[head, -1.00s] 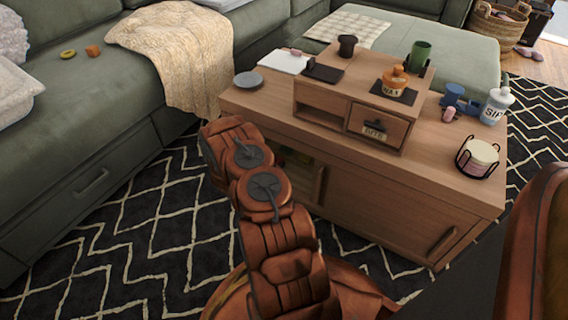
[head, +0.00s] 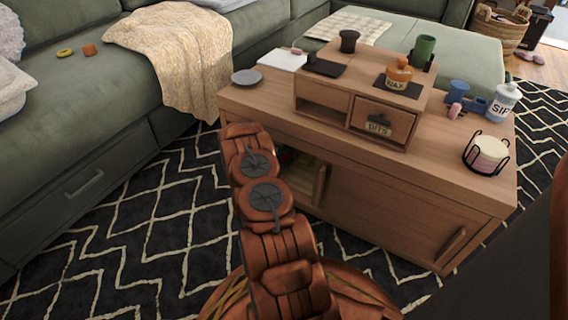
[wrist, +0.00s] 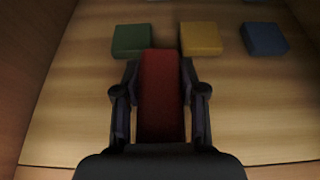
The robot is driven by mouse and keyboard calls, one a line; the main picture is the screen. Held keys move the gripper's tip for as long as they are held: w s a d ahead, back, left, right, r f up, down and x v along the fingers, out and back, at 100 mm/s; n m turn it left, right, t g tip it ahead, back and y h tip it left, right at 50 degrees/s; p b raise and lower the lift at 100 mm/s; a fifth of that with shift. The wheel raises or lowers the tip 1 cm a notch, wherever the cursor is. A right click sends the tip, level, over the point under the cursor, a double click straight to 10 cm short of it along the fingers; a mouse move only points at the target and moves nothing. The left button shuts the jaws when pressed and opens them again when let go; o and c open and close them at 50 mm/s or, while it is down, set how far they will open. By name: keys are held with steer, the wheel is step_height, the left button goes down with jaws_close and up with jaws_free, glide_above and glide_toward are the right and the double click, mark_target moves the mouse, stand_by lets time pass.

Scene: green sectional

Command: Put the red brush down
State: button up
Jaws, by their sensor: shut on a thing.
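The red brush (wrist: 160,105) is a long dark red block in the wrist view. My gripper (wrist: 159,72) is shut on it, one finger on each side. It points away from me over a wooden cabinet floor (wrist: 70,120). I cannot tell whether the brush touches that floor. In the head view my arm reaches to the open part of the wooden cabinet (head: 400,195), and the gripper and brush are hidden.
A green block (wrist: 132,39), a yellow block (wrist: 200,39) and a blue block (wrist: 264,39) lie beyond the brush. Cabinet walls stand on both sides. A plate (head: 246,77), a drawer box (head: 322,100) and a coaster holder (head: 486,153) stand on top.

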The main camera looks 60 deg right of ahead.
steer(key=o, duration=1.2)
steer(key=shift+r, duration=0.1)
steer(key=p+v, duration=0.4)
steer(key=v, duration=0.8)
steer(key=shift+p, duration=0.4)
